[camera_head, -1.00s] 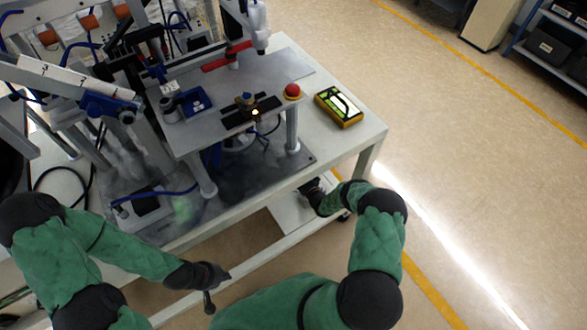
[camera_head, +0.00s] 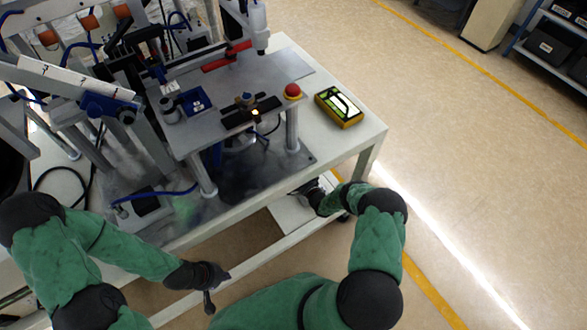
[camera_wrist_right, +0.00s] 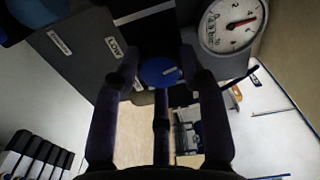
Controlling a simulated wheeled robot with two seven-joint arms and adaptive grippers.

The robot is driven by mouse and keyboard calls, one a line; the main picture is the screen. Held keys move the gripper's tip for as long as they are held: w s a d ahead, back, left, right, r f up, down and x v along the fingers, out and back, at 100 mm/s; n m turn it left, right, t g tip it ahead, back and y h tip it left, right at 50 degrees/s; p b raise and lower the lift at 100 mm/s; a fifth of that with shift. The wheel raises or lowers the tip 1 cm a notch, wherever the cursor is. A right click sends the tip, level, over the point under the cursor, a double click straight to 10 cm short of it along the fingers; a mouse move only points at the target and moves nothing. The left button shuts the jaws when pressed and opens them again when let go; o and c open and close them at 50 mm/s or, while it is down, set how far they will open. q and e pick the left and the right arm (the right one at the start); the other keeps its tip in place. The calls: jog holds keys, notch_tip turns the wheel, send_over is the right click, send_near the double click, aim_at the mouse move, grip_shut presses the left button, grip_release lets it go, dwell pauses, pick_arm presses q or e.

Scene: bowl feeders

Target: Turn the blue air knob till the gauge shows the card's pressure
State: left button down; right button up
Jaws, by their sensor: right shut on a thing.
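The blue air knob (camera_wrist_right: 160,72) shows as a round blue face between the fingers of my right gripper (camera_wrist_right: 162,82), which is shut on it. The gauge (camera_wrist_right: 232,24) is a white round dial just right of the knob, seen tilted, with a red needle pointing right; its exact reading is too small to tell. In the head view my right gripper (camera_head: 304,190) is small, by the table's front edge, and the knob and gauge cannot be made out. My left gripper (camera_head: 218,290) is empty, its fingers spread apart, in front of the table. I cannot make out a pressure card.
Labelled dark panels (camera_wrist_right: 85,50) stand left of the knob. Several dark items (camera_wrist_right: 35,150) line the lower left. Open floor lies to the right.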

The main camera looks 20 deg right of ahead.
jog(key=o, duration=1.1)
jog(key=shift+o, duration=0.2)
jog(key=s+d, duration=0.1)
jog(key=s, duration=1)
jog(key=shift+s+d, duration=0.35)
jog(key=shift+s, duration=0.05)
